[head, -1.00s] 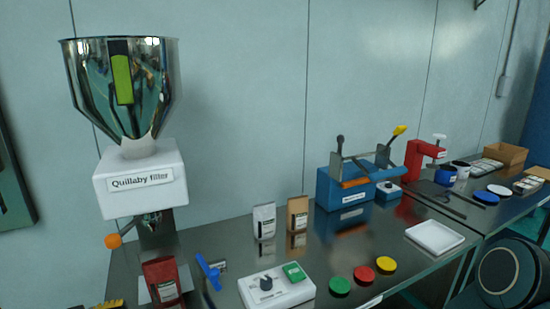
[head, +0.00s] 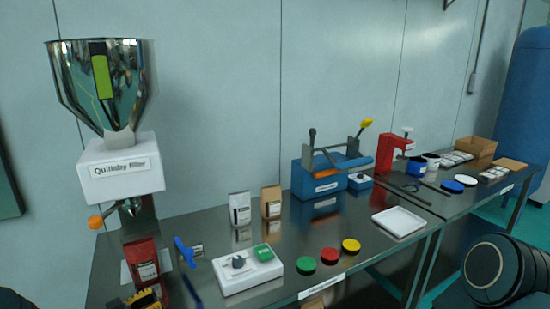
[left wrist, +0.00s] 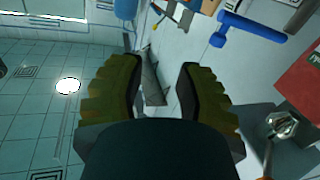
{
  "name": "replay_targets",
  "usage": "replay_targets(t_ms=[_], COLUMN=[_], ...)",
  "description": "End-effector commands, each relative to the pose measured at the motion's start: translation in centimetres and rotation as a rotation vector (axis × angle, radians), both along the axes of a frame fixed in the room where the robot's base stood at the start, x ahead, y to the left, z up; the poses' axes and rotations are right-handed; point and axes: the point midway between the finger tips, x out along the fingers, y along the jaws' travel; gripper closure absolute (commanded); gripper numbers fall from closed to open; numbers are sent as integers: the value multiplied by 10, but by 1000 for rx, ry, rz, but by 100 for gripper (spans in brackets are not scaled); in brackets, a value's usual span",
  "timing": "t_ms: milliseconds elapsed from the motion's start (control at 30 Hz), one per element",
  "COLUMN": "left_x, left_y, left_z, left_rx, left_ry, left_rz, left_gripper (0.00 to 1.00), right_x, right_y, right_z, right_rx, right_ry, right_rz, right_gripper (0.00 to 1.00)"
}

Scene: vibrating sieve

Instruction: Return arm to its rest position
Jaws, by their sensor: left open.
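My left gripper (head: 145,299) shows at the bottom left edge of the head view as yellow-and-black ridged fingertips, just below a red pouch (head: 143,262). In the left wrist view its two yellow-green fingers (left wrist: 160,95) are spread apart, with nothing between them. The rest of the left arm is mostly out of the head view. A dark rounded link of mine (head: 492,275) shows at the bottom right of the head view. My right gripper is not in view.
The Quillaby filler (head: 120,170) stands at the left, its nozzle above the red pouch. A blue tool (head: 186,252), a white control box (head: 248,272), pouches and coloured discs are on the steel table. A white tray (head: 399,222) stands right of them.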

Motion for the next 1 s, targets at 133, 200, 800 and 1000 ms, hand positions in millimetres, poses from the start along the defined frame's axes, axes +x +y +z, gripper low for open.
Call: replay_targets(t_ms=[133,200,800,1000], left_x=[27,31,-161,-193], left_y=[-51,-76,-246,-255], left_z=[-26,-43,-165,-167], left_rx=[-31,-34,194,229], left_ry=[152,253,1327,1438], left_rz=[141,205,374,375], left_gripper=[66,66,66,66], right_x=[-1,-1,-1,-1], right_y=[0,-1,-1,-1], right_z=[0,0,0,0], right_rx=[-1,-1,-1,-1], right_ry=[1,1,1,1], right_rz=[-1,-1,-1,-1], right_gripper=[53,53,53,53])
